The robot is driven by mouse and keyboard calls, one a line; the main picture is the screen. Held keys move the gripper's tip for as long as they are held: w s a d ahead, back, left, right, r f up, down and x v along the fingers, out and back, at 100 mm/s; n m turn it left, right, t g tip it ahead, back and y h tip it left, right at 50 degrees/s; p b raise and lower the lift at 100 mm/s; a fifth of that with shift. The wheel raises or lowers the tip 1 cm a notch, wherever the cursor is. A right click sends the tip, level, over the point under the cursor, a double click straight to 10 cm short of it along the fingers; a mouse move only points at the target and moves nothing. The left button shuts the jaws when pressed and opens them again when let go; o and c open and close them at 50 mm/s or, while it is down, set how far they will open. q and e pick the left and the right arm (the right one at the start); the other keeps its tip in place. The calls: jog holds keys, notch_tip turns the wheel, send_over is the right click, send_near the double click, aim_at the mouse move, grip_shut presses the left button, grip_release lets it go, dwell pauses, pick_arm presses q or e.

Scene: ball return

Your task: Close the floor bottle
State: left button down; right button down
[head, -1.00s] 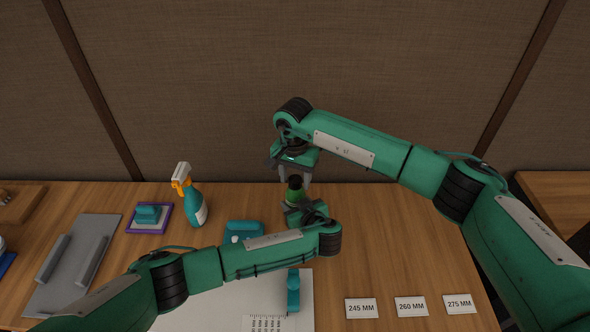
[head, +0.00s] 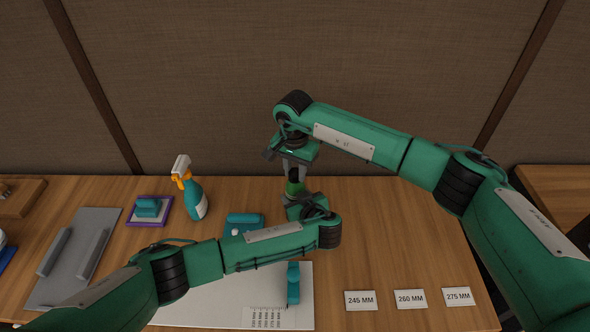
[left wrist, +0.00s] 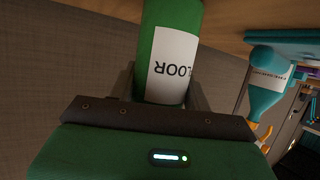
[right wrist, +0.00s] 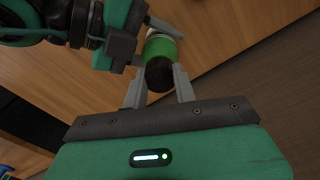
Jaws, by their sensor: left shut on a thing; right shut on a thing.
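The floor bottle (head: 294,188) is green and stands upright above the table in the head view. Its white label reading "FLOOR" (left wrist: 172,66) shows in the left wrist view. My left gripper (head: 297,206) is shut around the bottle's body from the front. A black cap (right wrist: 160,74) is at the top of the bottle, between the fingertips of my right gripper (right wrist: 159,80) in the right wrist view. My right gripper comes from above and is shut on the cap. The cap appears to touch the bottle top; whether it is screwed tight cannot be told.
An orange-and-white-topped teal spray bottle (head: 193,195) stands to the left. A purple-edged tray with a teal block (head: 148,210), a grey tray (head: 72,262), a teal item (head: 243,224) and a white sheet (head: 215,312) lie nearby. Size cards (head: 410,299) lie front right. The right table is mostly clear.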

jog(key=m, duration=0.7)
jog(key=shift+m, duration=0.3)
jog(key=m, duration=1)
jog(key=shift+m, duration=0.4)
jog(key=m, duration=1)
jog(key=c, duration=1)
grip_release()
jog(key=shift+c, duration=0.2)
